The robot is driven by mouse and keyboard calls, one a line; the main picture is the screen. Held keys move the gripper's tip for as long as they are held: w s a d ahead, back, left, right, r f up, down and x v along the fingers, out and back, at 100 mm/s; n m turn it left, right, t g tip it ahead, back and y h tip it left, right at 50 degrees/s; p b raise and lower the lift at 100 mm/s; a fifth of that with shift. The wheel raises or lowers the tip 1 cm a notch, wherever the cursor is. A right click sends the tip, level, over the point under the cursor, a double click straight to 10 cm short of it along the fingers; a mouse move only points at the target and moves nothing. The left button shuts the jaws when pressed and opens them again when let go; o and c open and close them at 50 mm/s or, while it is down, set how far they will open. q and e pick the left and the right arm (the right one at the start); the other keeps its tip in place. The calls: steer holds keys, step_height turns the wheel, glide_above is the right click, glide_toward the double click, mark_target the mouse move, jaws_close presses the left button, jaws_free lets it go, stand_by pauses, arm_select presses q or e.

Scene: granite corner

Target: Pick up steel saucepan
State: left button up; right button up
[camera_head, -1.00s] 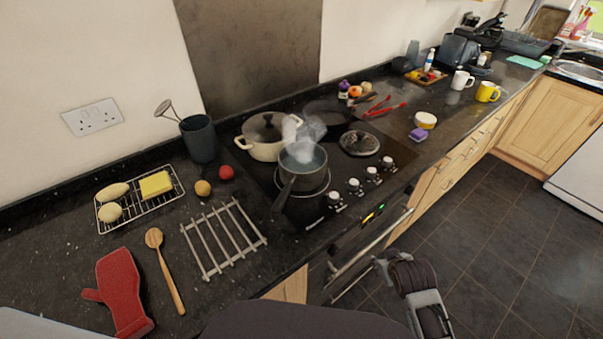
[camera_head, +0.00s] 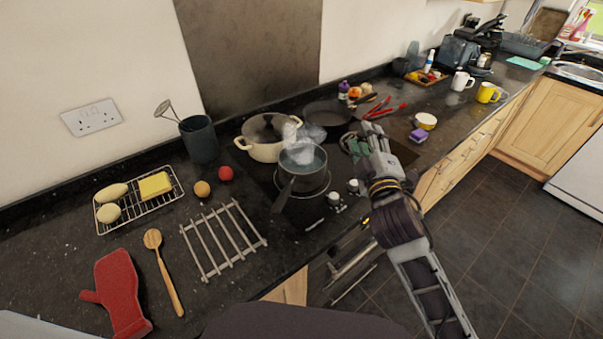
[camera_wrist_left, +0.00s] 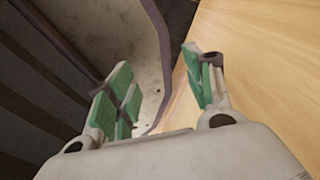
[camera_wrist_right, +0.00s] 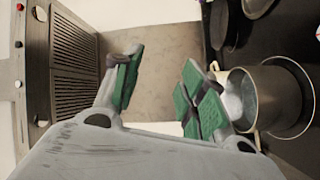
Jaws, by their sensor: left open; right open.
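The steel saucepan (camera_head: 302,178) stands on the front burner of the black hob, with steam above it and its dark handle pointing toward the front left. My right gripper (camera_head: 356,142) is open and empty, above the hob to the right of the saucepan and apart from it. In the right wrist view, the open green-padded fingers (camera_wrist_right: 160,85) have nothing between them, and a pot (camera_wrist_right: 262,98) shows beside them at the right. My left gripper (camera_wrist_left: 160,90) is open and empty in the left wrist view, near a wooden surface; it is outside the head view.
A metal trivet (camera_head: 222,240) lies at the left with bare slats. A wooden spoon (camera_head: 165,272) and red oven mitt (camera_head: 119,292) lie nearby.

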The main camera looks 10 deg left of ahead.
steer(key=s+a+r+n+y, duration=0.3)
steer(key=a+r+n+y, duration=0.3)
steer(key=r+n+y, duration=0.15)
steer(key=s+a+r+n+y, duration=0.3)
steer(key=a+r+n+y, duration=0.35)
steer(key=n, duration=0.25)
steer(key=s+a+n+g+y, duration=0.2)
steer(key=s+a+n+g, duration=0.25)
steer(key=n+g, duration=0.45)
steer(key=s+a+n+g+y, duration=0.2)
steer(key=s+a+n+g, duration=0.35)
steer(key=n, duration=0.65)
step_height(320, 180, down, 12)
steer(key=f+n+g+h, duration=0.1)
steer(key=n+g+h, duration=0.4)
steer(key=n+h, duration=0.45)
steer(key=w+d+f+n+t+h, duration=0.3)
steer(key=w+d+f+n+h, duration=0.2)
steer(key=w+d, duration=0.5)
steer(key=shift+d+f+n+h, duration=0.35)
steer(key=shift+d+f+n, duration=0.15)
steer(key=shift+f, duration=0.4)
